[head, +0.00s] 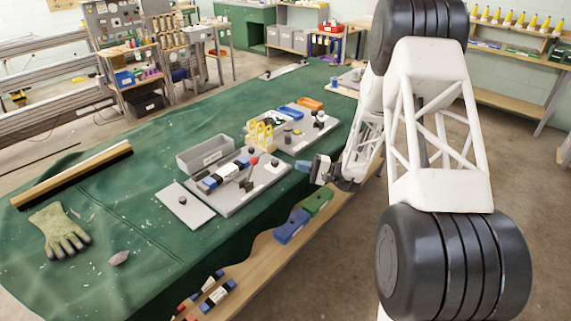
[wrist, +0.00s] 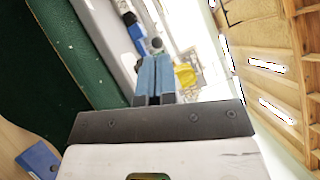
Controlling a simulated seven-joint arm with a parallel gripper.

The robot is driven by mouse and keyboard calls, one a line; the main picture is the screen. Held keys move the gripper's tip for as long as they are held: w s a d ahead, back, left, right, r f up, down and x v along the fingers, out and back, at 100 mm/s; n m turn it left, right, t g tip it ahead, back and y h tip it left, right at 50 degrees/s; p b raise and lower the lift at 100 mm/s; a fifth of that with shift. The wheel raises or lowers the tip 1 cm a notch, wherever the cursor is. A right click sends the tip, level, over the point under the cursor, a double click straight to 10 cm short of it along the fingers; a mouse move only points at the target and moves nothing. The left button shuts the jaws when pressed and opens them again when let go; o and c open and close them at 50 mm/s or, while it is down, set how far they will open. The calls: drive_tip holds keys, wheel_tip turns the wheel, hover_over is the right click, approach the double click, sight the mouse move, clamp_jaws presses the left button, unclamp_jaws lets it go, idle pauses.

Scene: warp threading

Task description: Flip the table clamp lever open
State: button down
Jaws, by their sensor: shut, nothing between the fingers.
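My gripper (head: 306,165) has blue fingers and is just right of the fixture boards, above the table's front edge. In the wrist view its two fingers (wrist: 155,70) are together, with nothing between them. A dark round knob (wrist: 157,43) shows just beyond the fingertips; contact cannot be told. On the near grey board (head: 236,200) stand a red ball knob (head: 254,160) and a dark upright piece (head: 247,182). Which of these parts is the table clamp lever, and whether it is open, is too small to tell.
A yellow rack (head: 260,133) stands between the near board and the far grey board (head: 297,143). A grey bin (head: 205,155) is behind the near board. Blue (head: 291,227) and green (head: 317,202) holders lie on the wooden shelf below.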

sight(250, 173)
drive_tip(key=x, duration=0.9)
drive_tip(key=shift+a, duration=0.15)
drive_tip(key=shift+s+a+r, duration=0.25)
drive_tip(key=shift+s+a, duration=0.05)
drive_tip(key=shift+a, duration=0.3)
drive_tip(key=shift+s+a+r, duration=0.2)
drive_tip(key=shift+s+a, duration=0.15)
drive_tip(key=shift+a, duration=0.25)
drive_tip(key=shift+s+a+r, duration=0.15)
drive_tip(key=shift+s+a, duration=0.2)
drive_tip(key=shift+a, duration=0.2)
drive_tip(key=shift+a+r, duration=0.1)
drive_tip(key=shift+r, duration=0.1)
drive_tip(key=s+a+r+n+h, duration=0.3)
drive_tip(key=s+a+n+h, duration=0.4)
drive_tip(key=n, duration=0.2)
drive_tip(key=shift+s, duration=0.2)
drive_tip(key=shift+a, duration=0.15)
